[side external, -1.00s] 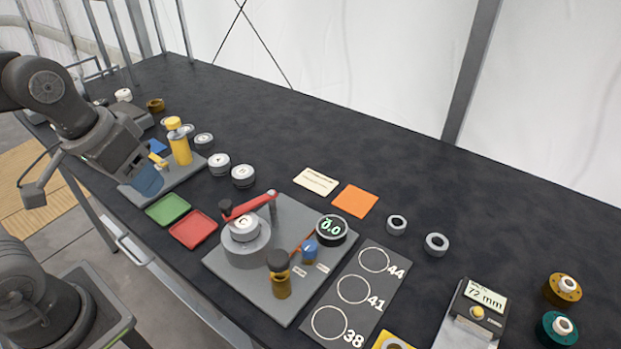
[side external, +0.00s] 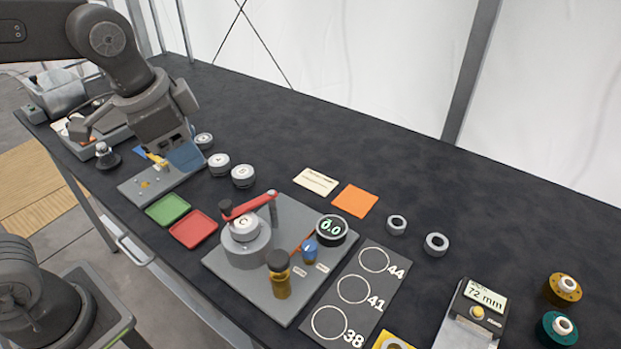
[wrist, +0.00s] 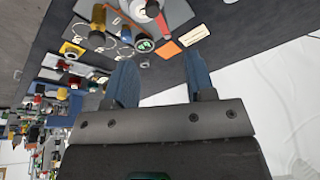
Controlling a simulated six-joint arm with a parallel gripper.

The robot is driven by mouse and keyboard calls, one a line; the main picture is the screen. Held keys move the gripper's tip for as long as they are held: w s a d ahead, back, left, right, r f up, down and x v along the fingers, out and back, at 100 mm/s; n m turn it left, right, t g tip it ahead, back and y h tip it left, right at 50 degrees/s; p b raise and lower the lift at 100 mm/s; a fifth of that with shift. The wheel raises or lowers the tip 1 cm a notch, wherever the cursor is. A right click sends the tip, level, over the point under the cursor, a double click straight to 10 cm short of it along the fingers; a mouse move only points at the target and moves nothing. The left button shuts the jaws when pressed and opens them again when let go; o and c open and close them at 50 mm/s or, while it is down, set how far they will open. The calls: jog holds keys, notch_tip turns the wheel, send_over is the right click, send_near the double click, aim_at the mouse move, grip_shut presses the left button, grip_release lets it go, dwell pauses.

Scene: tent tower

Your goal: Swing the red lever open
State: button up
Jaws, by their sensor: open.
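The lever also shows at the top of the wrist view (wrist: 162,22). My gripper (side external: 160,160) is over the back left of the bench, well apart from the lever. In the wrist view its two blue fingers (wrist: 160,70) are spread with nothing between them.
On the lever's plate stand a yellow-brown knobbed cylinder (side external: 281,279), a blue knob (side external: 310,250) and a dial reading 0.0 (side external: 332,229). Green (side external: 168,209) and red (side external: 194,229) trays lie between gripper and fixture. The bench's back right is clear.

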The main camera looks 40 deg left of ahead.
jog(key=w+d+f+m+g, duration=0.4)
jog(key=w+d+f+m, duration=0.2)
jog(key=w+d+m, duration=0.4)
jog(key=d, duration=0.4)
jog(key=shift+d+y, duration=0.3)
jog(key=shift+d, duration=0.05)
jog(key=shift+f, duration=0.1)
